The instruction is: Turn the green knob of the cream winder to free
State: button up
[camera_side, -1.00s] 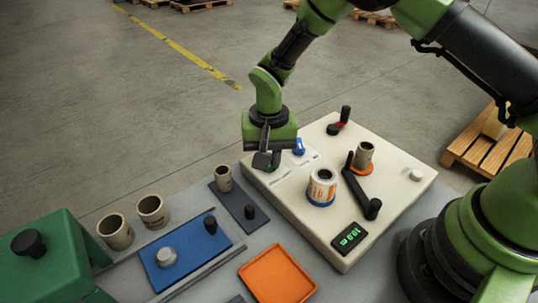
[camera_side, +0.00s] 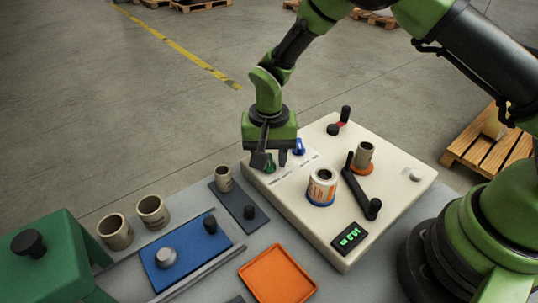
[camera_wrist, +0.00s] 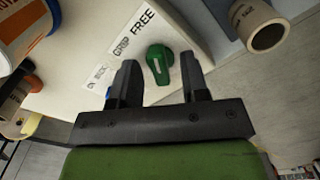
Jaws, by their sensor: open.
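The green knob (camera_side: 270,163) sits on the far left corner of the cream winder (camera_side: 320,235). In the wrist view the green knob (camera_wrist: 160,60) has a white mark on it, beside labels FREE (camera_wrist: 143,18) and GRIP (camera_wrist: 121,46) and a third, hard to read. I cannot tell which label the mark points at. My gripper (camera_side: 271,158) is open and low over that corner. In the wrist view my gripper (camera_wrist: 160,78) has one finger each side of the knob, with gaps showing; neither visibly touches it.
A blue knob (camera_side: 299,147) stands close to the gripper's right. The winder also bears an orange-and-white label roll (camera_side: 321,187), a black crank (camera_side: 362,190) and a lit display (camera_side: 349,237). A dark plate with a small core (camera_side: 223,178) lies to the left.

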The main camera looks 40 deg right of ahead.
notch_tip(320, 180, up, 10)
dwell(0.4)
jog(key=s+d+r+n+t+y, duration=0.1)
jog(key=s+d+r+t, duration=0.15)
jog(key=s+r, duration=0.45)
jog(key=s+d+r+n+t+y, duration=0.1)
jog(key=s+d+r+t, duration=0.1)
jog(key=s+d+r, duration=0.5)
jog(key=s+a+r+n+t, duration=0.1)
jog(key=s+a+r+t, duration=0.1)
jog(key=s, duration=0.5)
jog(key=shift+r+t, duration=0.2)
jog(key=shift+t, duration=0.15)
